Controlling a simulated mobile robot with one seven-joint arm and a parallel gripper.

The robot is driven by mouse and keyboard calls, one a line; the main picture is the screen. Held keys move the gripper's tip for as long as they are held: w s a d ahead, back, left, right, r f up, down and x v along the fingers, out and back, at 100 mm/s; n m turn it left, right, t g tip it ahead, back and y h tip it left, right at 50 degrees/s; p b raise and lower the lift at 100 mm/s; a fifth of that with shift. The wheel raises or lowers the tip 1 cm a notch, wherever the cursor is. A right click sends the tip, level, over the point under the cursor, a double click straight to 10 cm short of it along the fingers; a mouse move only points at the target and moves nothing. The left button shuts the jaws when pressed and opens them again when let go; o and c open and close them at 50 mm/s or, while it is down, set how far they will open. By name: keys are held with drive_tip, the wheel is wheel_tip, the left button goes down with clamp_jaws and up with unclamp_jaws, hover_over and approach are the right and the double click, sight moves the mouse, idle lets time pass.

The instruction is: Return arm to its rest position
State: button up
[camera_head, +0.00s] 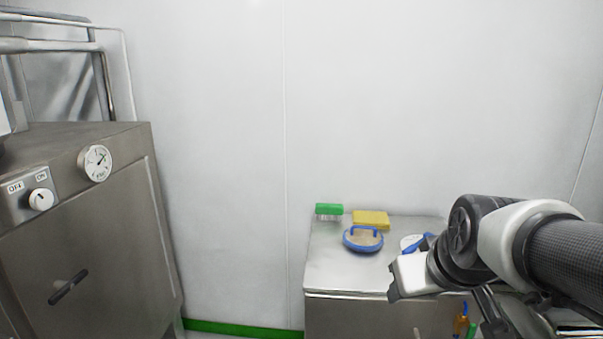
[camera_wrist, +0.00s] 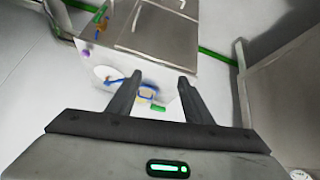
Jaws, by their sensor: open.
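My gripper (camera_wrist: 153,92) is open in the wrist view, with its two dark fingers apart and nothing between them. In the head view my arm reaches in from the right edge, and the gripper end (camera_head: 398,283) hangs in front of the steel cabinet (camera_head: 345,313). The finger gap is hard to make out there. Part of the cabinet top's right side is hidden behind my arm.
On the cabinet top are a green brush (camera_head: 329,210), a yellow sponge (camera_head: 371,219), a blue-rimmed round item (camera_head: 362,240) and a white round item with a blue handle (camera_head: 412,243). A steel machine (camera_head: 90,230) with a dial stands left. Floor shows between them.

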drive_tip(key=s+a+m+g, duration=0.15)
drive_tip(key=s+a, duration=0.35)
drive_tip(key=s, duration=0.6)
wheel_tip(320, 180, up, 22)
drive_tip(key=p, duration=2.1)
drive_tip(key=shift+w+p, duration=0.3)
